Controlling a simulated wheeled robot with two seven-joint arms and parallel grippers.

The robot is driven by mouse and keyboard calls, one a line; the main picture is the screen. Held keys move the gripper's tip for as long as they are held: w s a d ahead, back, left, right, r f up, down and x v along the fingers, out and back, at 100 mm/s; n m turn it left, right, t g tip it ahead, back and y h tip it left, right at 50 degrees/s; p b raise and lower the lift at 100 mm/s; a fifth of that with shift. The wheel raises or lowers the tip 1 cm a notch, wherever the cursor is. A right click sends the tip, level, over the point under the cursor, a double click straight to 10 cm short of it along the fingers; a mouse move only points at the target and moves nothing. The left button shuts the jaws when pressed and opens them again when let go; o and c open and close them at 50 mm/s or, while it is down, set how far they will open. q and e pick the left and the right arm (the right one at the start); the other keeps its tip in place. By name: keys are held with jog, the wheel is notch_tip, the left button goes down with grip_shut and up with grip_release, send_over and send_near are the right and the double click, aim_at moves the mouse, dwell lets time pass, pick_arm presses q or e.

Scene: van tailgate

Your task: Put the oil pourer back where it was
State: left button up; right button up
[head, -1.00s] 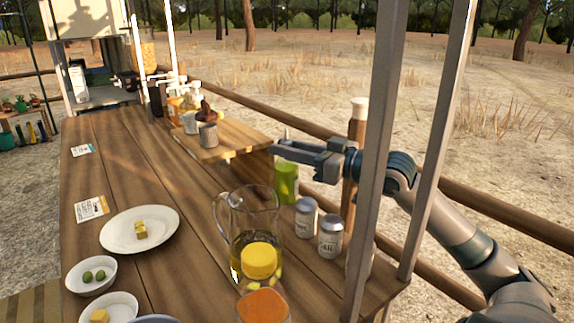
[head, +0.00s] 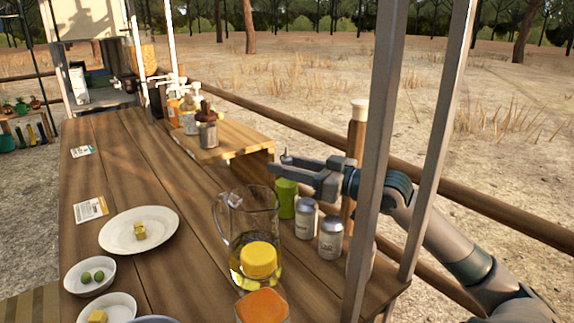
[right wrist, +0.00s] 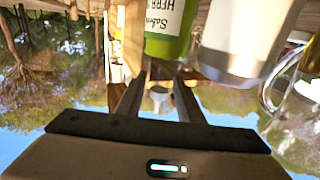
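The oil pourer (head: 286,153) shows in the head view as a small, thin spout rising from the fingertips of my right gripper (head: 290,163). My right gripper seems shut on it; the fingers hide most of it. In the right wrist view a small pale piece (right wrist: 159,97) shows between the fingers of my right gripper (right wrist: 161,82). The gripper is just above the green can (head: 286,198), in front of the small wooden stand. A glass jug (head: 238,213) with yellow oil stands on the table to the lower left of it. My left gripper is not in view.
Two grey-lidded jars (head: 306,220) stand right of the green can, which also shows in the right wrist view (right wrist: 170,28). The wooden stand (head: 236,150) holds several bottles. Upright posts (head: 378,160) cross before my right arm. A plate (head: 115,238) and bowls lie left; the table's middle is clear.

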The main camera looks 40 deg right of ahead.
jog(key=shift+r, duration=0.2)
jog(key=shift+s+d+f, duration=0.1)
jog(key=shift+s+d, duration=0.05)
jog(key=shift+s, duration=0.45)
jog(key=v, duration=1)
jog(key=shift+s+b, duration=0.35)
jog(key=shift+b, duration=0.1)
jog(key=shift+r, duration=0.25)
